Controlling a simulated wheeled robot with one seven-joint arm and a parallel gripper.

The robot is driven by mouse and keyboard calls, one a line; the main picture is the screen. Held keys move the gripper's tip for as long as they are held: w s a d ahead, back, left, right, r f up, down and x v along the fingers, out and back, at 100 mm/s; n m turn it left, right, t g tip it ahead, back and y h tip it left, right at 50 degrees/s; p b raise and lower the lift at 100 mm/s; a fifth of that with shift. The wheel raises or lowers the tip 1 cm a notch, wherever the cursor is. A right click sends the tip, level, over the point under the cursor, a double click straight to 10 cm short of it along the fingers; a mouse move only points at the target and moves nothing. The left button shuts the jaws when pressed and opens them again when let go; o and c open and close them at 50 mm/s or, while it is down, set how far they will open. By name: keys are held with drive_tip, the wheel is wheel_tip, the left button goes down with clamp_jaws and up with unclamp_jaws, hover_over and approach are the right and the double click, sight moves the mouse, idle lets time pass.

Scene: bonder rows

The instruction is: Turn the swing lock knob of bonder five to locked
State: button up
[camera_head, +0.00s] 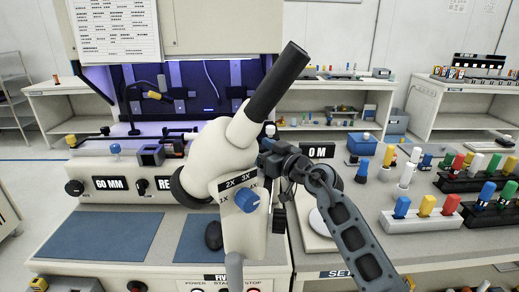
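Bonder five (95,172) is a cream machine with a "FIVE" plate (222,278) at its lower front. Its cream microscope (238,145) has a black eyepiece tube and a blue knob (247,201) ringed by 1X to 4X marks. Black knobs sit beside "60 MM" (75,187) and a partly covered "RE" label (142,187). I see no readable swing lock label, so I cannot tell which knob it is. My gripper (276,160) is a dark shape just right of the microscope, at the end of my grey arm. Its fingers are not clear.
Blue mats (108,236) lie on the front bench, with a dark mouse-like object (213,236) near the microscope. Racks of coloured knobs (422,215) crowd the right bench. A blue box (362,144) stands behind my arm.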

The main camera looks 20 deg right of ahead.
drive_tip(key=v, duration=0.7)
drive_tip(key=shift+s+d, duration=0.15)
drive_tip(key=shift+s, duration=0.15)
